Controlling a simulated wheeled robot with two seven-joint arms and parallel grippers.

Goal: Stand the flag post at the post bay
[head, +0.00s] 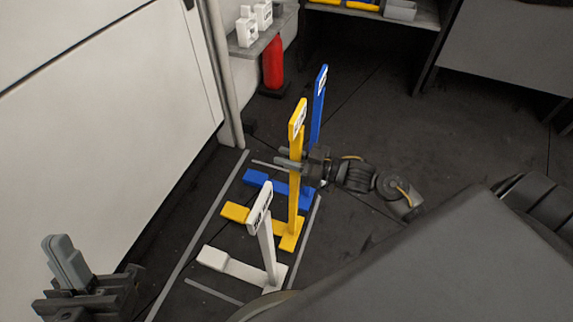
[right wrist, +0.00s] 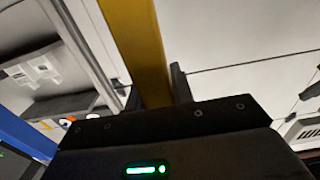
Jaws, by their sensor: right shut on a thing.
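A yellow flag post (head: 294,205) with a white label near its top stands upright among the other posts. My right gripper (head: 289,160) is shut around its upright at mid-height. The yellow upright (right wrist: 137,45) also rises between the fingers in the right wrist view. Its yellow foot is at floor level; I cannot tell whether it bears on the floor. A blue post (head: 318,105) stands behind it and a white post (head: 267,240) in front. Grey floor lines (head: 196,225) mark out a bay around the feet. My left gripper (head: 68,262) is empty, its fingers together, at the lower left.
A white vehicle side or panel (head: 90,110) borders the bay on the left. A red cylinder (head: 273,63) stands behind, under a shelf (head: 258,43) with white bottles. A rack (head: 425,22) with trays is at the back.

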